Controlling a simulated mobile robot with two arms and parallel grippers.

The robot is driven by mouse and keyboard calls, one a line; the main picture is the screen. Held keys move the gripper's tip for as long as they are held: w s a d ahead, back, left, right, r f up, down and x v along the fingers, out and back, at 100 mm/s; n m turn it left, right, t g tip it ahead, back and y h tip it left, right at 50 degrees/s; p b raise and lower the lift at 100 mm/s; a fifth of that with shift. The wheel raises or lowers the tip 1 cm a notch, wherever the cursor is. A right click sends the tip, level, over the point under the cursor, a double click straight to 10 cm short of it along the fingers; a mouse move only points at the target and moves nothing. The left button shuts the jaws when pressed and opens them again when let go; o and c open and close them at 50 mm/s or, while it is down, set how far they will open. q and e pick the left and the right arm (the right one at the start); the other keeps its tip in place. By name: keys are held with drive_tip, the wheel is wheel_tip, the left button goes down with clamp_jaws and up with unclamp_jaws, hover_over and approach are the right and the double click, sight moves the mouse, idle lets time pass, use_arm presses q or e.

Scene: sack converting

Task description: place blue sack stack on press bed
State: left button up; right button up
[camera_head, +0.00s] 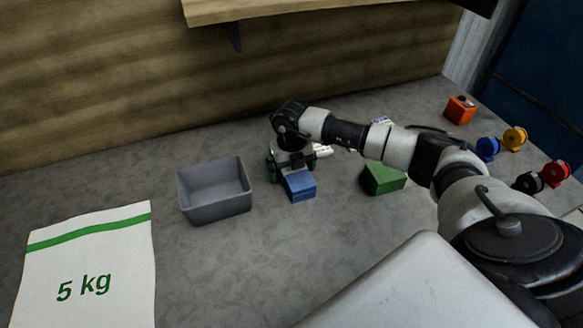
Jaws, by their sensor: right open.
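A small blue block-shaped stack (301,187) lies on the grey worktop in the middle of the head view. My right gripper (291,172) points down right at its far end, with its jaws open. The gripper partly hides that end, and I cannot tell whether the fingers touch the stack. No press bed can be clearly made out. My left gripper is not in view.
A grey open bin (248,207) stands left of the blue stack. A white "5 kg" sack (90,260) lies front left. An orange box (460,109) and several coloured spools (514,138) stand far right.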

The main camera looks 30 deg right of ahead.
drive_tip(key=c, duration=1.1)
drive_tip(key=shift+c, duration=0.2)
drive_tip(key=shift+r, duration=0.2)
